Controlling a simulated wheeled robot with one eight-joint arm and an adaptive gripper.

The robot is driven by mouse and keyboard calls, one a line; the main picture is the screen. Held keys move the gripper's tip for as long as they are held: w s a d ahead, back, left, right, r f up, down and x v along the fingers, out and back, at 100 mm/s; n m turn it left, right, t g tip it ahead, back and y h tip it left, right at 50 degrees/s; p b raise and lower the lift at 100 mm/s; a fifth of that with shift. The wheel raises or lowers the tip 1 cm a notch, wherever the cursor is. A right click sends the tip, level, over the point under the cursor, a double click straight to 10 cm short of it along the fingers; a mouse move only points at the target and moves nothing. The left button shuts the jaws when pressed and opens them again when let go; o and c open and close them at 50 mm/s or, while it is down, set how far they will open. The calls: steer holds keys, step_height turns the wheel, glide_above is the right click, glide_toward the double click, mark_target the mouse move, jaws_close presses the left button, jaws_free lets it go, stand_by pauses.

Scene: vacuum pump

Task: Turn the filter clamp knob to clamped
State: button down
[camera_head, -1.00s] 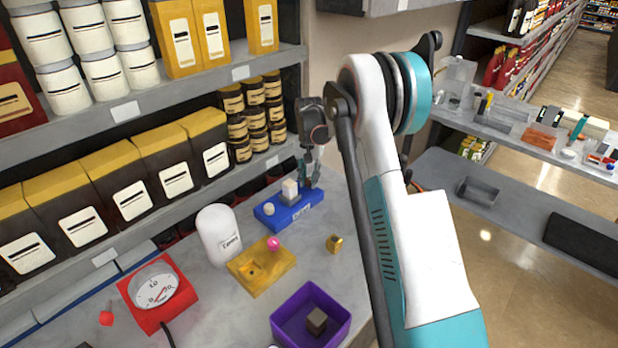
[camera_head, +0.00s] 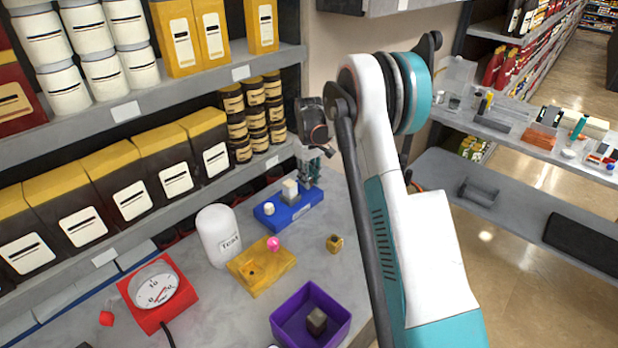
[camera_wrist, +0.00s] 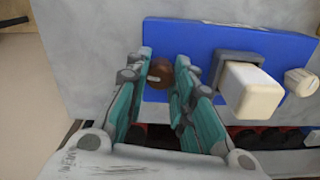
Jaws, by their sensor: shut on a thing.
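The blue base (camera_head: 290,212) stands on the grey counter. It carries a pale block (camera_head: 290,189) in a grey holder and a small white knob (camera_head: 269,208). My gripper (camera_head: 312,180) is at the base's far right end. In the wrist view, a round brown knob (camera_wrist: 161,74) with a pale mark sits on the blue base between my fingertips (camera_wrist: 163,80). The fingers are shut on it from both sides. The pale block (camera_wrist: 255,92) and white knob (camera_wrist: 301,82) are to the right of the fingers. The brown knob is hidden in the head view.
A white canister (camera_head: 218,235), a yellow block (camera_head: 250,270) with a pink ball (camera_head: 273,243), a red gauge (camera_head: 150,320) and a purple tray (camera_head: 343,325) stand nearer on the counter. A small gold cube (camera_head: 334,243) lies apart. Stocked shelves (camera_head: 150,95) rise behind.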

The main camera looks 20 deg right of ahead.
steer(key=shift+n, duration=1)
steer(key=c, duration=1.4)
jaws_free()
steer(key=shift+o, duration=0.2)
steer(key=shift+r, duration=0.15)
step_height(320, 180, up, 12)
